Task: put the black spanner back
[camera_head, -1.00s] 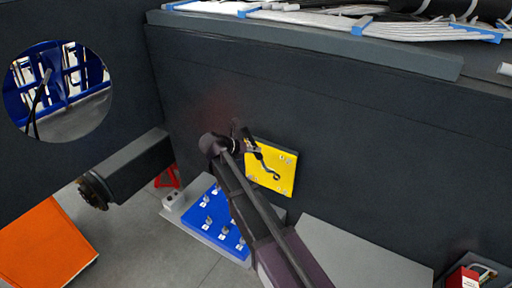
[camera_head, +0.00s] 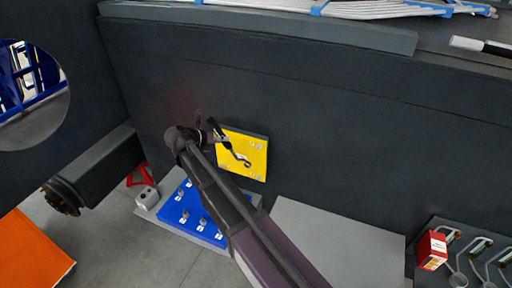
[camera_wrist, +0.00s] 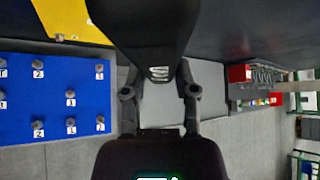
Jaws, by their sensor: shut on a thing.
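The black spanner (camera_head: 240,157) is in my gripper (camera_head: 217,136), which is shut on it. The spanner slants down to the right, its curved end in front of a yellow board (camera_head: 256,169) with small white labels. I cannot tell whether it touches the board. A blue board (camera_head: 175,214) with several labelled pegs lies below and to the left of my gripper. In the wrist view the blue board (camera_wrist: 20,125) is at the left and a corner of the yellow board (camera_wrist: 75,28) is at the top left. A large dark shape there hides much of the middle.
A dark chassis wall (camera_head: 320,130) rises behind the boards. A bare grey panel (camera_head: 340,245) lies at the lower right. Beyond it are a red box (camera_head: 431,250) and a dark tray (camera_head: 450,228) with metal parts. An orange block (camera_head: 30,250) stands at the lower left.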

